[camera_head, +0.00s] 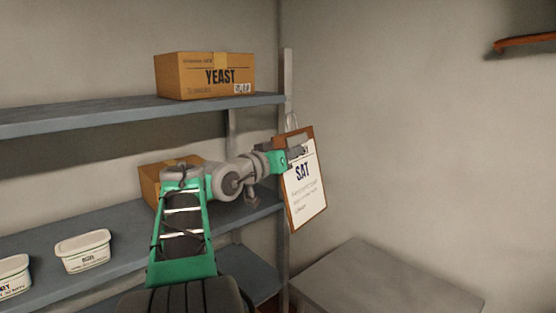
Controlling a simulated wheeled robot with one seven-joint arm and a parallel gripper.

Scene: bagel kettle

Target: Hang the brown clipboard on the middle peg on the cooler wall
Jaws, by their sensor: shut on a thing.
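The brown clipboard (318,208) holds a white sheet printed "SAT" and shows right of centre, slightly tilted. A light hanging loop or clip (292,121) shows at its top. My gripper (293,158) is shut on the clipboard near its upper left edge and holds it in the air by the shelf post. The fingertips partly cover the top of the sheet. A brown wooden strip (528,40) is on the right wall at the upper right, cut by the picture edge. No peg can be made out on it.
A blue-grey shelf rack (130,110) stands left, its metal post (288,75) close to the clipboard. It carries a yeast box (205,76), another box (150,178) and white tubs (83,250). A grey flat top (385,285) lies below right. The space before the right wall is free.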

